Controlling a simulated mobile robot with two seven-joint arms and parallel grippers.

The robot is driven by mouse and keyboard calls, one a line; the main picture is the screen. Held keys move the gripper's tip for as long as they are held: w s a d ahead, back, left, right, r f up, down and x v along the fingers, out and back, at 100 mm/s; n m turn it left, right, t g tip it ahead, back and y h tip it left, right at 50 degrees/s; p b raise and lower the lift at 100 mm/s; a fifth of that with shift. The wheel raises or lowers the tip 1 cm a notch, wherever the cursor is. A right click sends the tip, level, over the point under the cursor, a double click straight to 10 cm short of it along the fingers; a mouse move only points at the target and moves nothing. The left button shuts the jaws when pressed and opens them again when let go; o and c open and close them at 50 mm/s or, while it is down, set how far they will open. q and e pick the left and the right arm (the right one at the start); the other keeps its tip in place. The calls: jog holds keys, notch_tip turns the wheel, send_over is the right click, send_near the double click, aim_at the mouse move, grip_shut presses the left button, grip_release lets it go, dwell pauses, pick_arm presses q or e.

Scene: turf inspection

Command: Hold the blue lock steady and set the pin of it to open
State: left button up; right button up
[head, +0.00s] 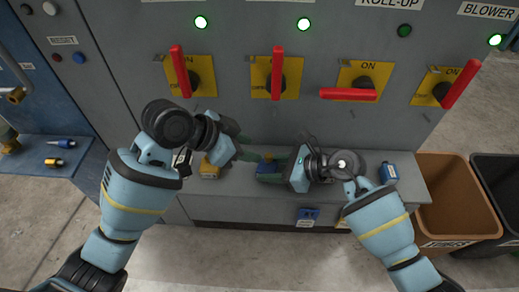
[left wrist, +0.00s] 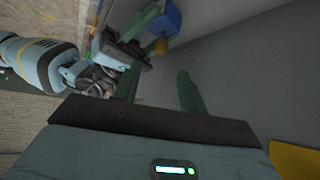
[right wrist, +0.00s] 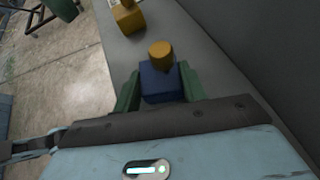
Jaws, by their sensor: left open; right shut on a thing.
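The blue lock (right wrist: 160,84) is a blue block with a brass-yellow round pin (right wrist: 160,54) at one end. My right gripper (head: 276,170) is shut on it, one green finger on each side. In the head view the blue lock (head: 265,167) is partly hidden by the fingers, over the grey ledge. My left gripper (head: 247,147) is open and empty, to the left of the lock and apart from it. In the left wrist view the lock (left wrist: 168,17) and pin (left wrist: 160,46) show beyond my open fingers (left wrist: 160,90). The pin's setting cannot be told.
A yellow lock (head: 209,169) stands on the ledge (head: 340,200), left of the blue one. Another blue item (head: 389,173) is at the ledge's right. Red lever switches (head: 277,72) line the grey cabinet behind. Orange (head: 455,195) and black (head: 500,185) bins stand at right.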

pick_arm(q)
jog(key=shift+v, duration=2.8)
pick_arm(e)
jog(key=o, duration=0.8)
jog(key=shift+o, duration=0.2)
jog(key=shift+d, duration=0.1)
jog(key=v, duration=1.2)
